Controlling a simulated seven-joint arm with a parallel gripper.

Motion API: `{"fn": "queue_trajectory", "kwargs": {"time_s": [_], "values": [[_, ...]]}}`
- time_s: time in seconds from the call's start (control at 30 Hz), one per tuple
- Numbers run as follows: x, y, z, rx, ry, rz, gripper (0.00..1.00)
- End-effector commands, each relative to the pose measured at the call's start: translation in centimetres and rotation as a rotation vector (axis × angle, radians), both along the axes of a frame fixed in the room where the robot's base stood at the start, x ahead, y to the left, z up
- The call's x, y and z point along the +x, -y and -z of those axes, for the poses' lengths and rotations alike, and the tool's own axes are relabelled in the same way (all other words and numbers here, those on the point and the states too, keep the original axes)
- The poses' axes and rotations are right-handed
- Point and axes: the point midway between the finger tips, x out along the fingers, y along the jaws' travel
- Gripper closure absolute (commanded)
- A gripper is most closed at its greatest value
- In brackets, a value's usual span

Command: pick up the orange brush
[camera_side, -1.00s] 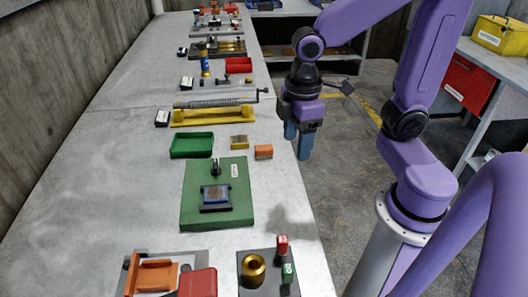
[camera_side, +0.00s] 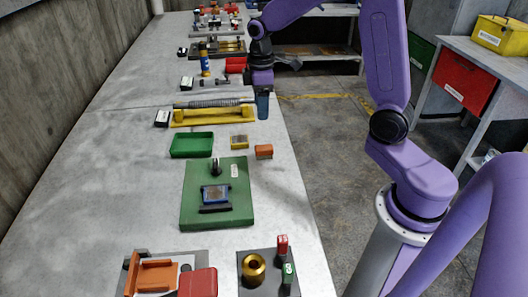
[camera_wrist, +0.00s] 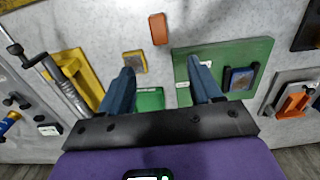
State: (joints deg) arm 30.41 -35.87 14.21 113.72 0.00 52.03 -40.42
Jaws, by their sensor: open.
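The orange brush (camera_side: 264,152) is a small orange block lying on the table near its right edge, right of a small yellow block. In the wrist view the orange brush (camera_wrist: 159,28) is near the top edge, beyond the fingertips and between their lines. My gripper (camera_side: 263,105) is farther back than the brush in the side view, by the right end of the yellow spring fixture. In the wrist view its two blue fingers (camera_wrist: 162,72) are spread apart with nothing between them. I cannot tell its exact height above the table.
The yellow block (camera_side: 240,142) and green tray (camera_side: 192,145) are left of the brush. The yellow fixture (camera_side: 213,116) with a long spring lies behind. A green plate (camera_side: 217,218) with a blue device is in front. Bare table lies around the brush.

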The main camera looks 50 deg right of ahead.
Motion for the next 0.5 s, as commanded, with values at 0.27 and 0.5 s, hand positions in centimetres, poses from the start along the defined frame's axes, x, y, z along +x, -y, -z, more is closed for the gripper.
{"fn": "queue_trajectory", "kwargs": {"time_s": [0.27, 0.5], "values": [[-0.2, 0.0, 5.4, -0.001, -0.006, 0.001, 0.36], [-0.2, 0.0, 9.4, -0.001, -0.006, 0.001, 0.36]]}}
